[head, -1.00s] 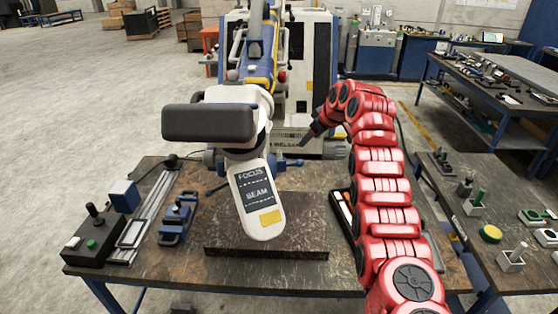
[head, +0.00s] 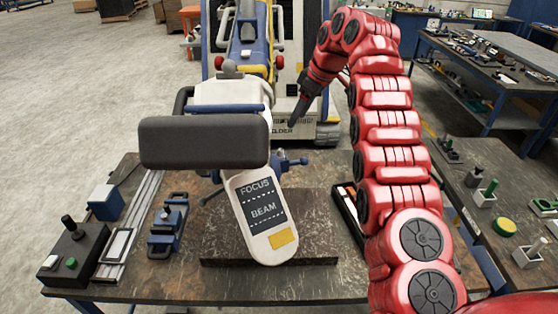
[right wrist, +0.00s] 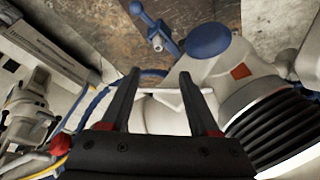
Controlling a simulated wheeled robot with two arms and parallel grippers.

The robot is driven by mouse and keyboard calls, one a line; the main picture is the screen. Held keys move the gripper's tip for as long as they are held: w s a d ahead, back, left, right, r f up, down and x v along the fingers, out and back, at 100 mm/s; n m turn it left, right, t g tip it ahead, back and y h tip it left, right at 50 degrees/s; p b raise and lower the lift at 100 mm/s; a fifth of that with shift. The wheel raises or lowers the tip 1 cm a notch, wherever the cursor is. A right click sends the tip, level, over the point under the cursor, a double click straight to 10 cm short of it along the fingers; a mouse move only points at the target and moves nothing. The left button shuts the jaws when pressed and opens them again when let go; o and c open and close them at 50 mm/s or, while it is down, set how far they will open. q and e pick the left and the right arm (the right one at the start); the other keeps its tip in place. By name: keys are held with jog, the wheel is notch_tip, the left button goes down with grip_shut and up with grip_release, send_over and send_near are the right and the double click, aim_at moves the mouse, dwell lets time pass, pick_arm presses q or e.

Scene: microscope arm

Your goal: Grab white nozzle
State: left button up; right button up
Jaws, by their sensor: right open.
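A white microscope arm head (head: 232,95) stands over the table, with a dark grey padded bar across its front. A white piece marked FOCUS and BEAM (head: 263,217), with a yellow patch, hangs below it. I cannot tell for sure which part is the white nozzle. My right gripper (head: 295,115) is right of and behind the head, pointing down-left. In the right wrist view its two dark fingers (right wrist: 160,75) are apart, with a white part (right wrist: 168,98) showing between or beyond them; contact cannot be told. My left gripper is not in view.
The dark worktable (head: 150,270) holds a black control box (head: 75,250), a blue clamp (head: 168,225) and a dark slab (head: 215,257). A second bench (head: 480,160) with small tools stands right. A blue knob (right wrist: 208,40) shows in the wrist view.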

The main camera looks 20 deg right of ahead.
jog(key=p, duration=0.2)
send_over(281, 150)
jog(key=s+d, duration=0.2)
jog(key=f, duration=0.7)
jog(key=shift+w+a+f, duration=0.1)
jog(key=shift+w+a, duration=0.05)
jog(key=shift+a, duration=0.05)
jog(key=shift+a+f+p, duration=0.1)
jog(key=shift+f+p, duration=0.2)
jog(key=p+x, duration=0.4)
jog(key=shift+w+f, duration=0.1)
jog(key=shift+f, duration=0.15)
jog(key=shift+w+f, duration=0.1)
jog(key=shift+f, duration=0.35)
grip_shut()
